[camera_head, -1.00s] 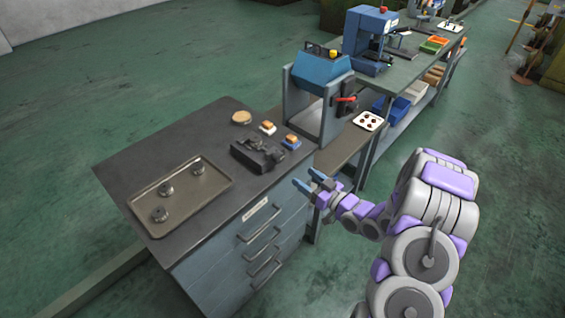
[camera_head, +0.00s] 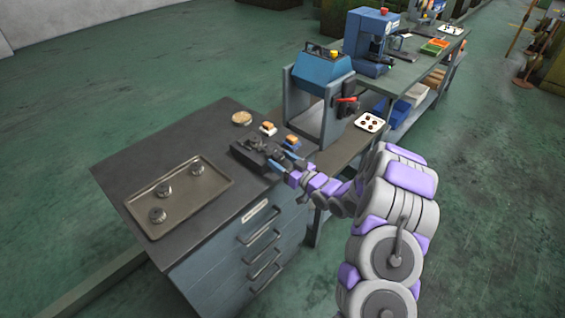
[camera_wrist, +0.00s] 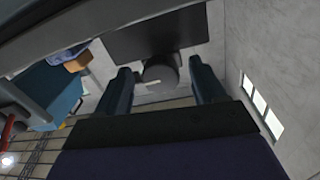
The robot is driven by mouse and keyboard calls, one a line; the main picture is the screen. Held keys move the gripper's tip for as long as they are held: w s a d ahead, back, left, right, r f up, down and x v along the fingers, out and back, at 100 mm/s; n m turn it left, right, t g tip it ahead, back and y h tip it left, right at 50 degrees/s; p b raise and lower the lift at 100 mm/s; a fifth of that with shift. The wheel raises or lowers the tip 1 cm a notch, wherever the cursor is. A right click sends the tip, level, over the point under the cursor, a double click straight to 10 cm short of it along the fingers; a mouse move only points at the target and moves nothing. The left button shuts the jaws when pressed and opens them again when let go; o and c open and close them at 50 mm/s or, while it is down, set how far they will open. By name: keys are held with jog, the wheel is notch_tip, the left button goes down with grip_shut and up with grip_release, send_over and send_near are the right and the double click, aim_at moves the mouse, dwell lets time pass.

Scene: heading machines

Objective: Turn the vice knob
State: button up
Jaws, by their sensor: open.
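The dark vice (camera_head: 257,155) sits on the grey bench top near its right edge. In the wrist view the vice's dark body (camera_wrist: 160,32) is straight ahead, with a rounded dark knob (camera_wrist: 160,72) at its near end. My gripper (camera_head: 279,163) is at the right end of the vice. In the wrist view my gripper (camera_wrist: 160,85) is open, with one blue finger on each side of the knob. The fingers appear apart from the knob, which shows between their tips.
A metal tray (camera_head: 215,187) with round parts lies left of the vice. A blue machine (camera_head: 320,70) stands to the right. Drawers with handles (camera_head: 262,240) are below the bench top.

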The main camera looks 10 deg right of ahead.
jog(key=shift+c, duration=0.3)
jog(key=c, duration=1)
jog(key=shift+r+m+p, duration=0.15)
jog(key=shift+m+p, duration=0.25)
jog(key=shift+p, duration=0.3)
jog(key=m+p, duration=0.1)
jog(key=p, duration=0.2)
jog(key=shift+r+m, duration=0.15)
jog(key=shift+m, duration=0.25)
jog(key=m+p, duration=0.5)
jog(key=p, duration=0.2)
jog(key=m+p, duration=0.4)
jog(key=m, duration=0.1)
jog(key=shift+m+g, duration=0.3)
jog(key=shift+g, duration=0.1)
jog(key=m+p, duration=0.2)
jog(key=m, duration=0.3)
jog(key=shift+d+y, duration=0.1)
jog(key=shift+y, duration=0.2)
jog(key=shift+f, duration=0.2)
